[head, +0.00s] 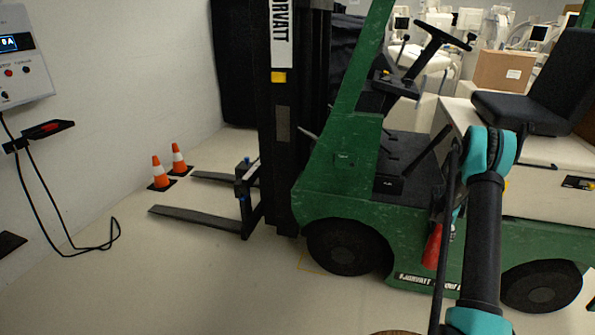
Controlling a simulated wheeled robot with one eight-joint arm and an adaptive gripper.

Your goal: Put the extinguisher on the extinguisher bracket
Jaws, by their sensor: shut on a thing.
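The red extinguisher (432,247) shows at the lower right, just left of my black and teal arm. It hangs roughly upright in front of the green forklift's side. My gripper (445,206) is shut on its upper part, and the arm hides much of both. I cannot clearly make out the extinguisher bracket in this view. Whether the extinguisher touches the forklift cannot be told.
The green forklift (330,195) fills the middle and right, its forks (200,217) pointing left. Two orange cones (160,172) stand by the left wall. A wall charger (22,60) has cables hanging to the floor.

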